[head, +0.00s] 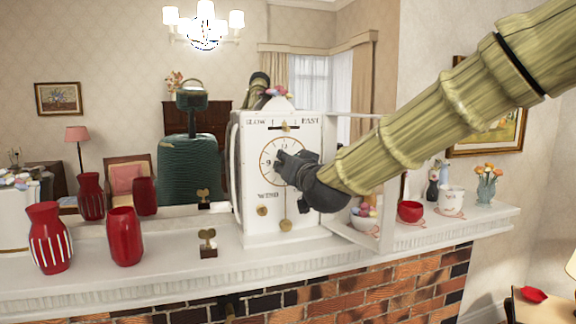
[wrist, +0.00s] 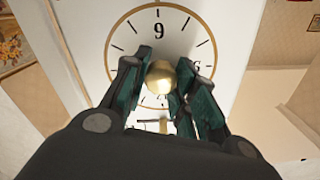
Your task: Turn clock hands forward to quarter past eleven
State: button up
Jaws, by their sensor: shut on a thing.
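A white clock (head: 250,190) stands upright on the mantel, with SLOW and FAST above its dial and WIND below it. Its dial (head: 268,152) is partly covered by my gripper (head: 279,155) in the head view. In the wrist view the dial (wrist: 158,22) appears turned, with the 9 at the top. My gripper (wrist: 161,88) is shut on a round brass knob (wrist: 161,77) in front of the dial, one finger on each side. The fingers and knob hide the dial's middle, so I cannot read the hands.
An open door frame (head: 386,190) stands at the clock's right. A winding key (head: 208,240) stands in front at left. Red vases (head: 48,238) stand farther left. A red bowl (head: 410,211) and a white cup (head: 451,201) are at right. A mirror is behind.

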jog(key=o, duration=1)
jog(key=shift+o, duration=0.2)
jog(key=v, duration=1.2)
jog(key=shift+d, duration=0.1)
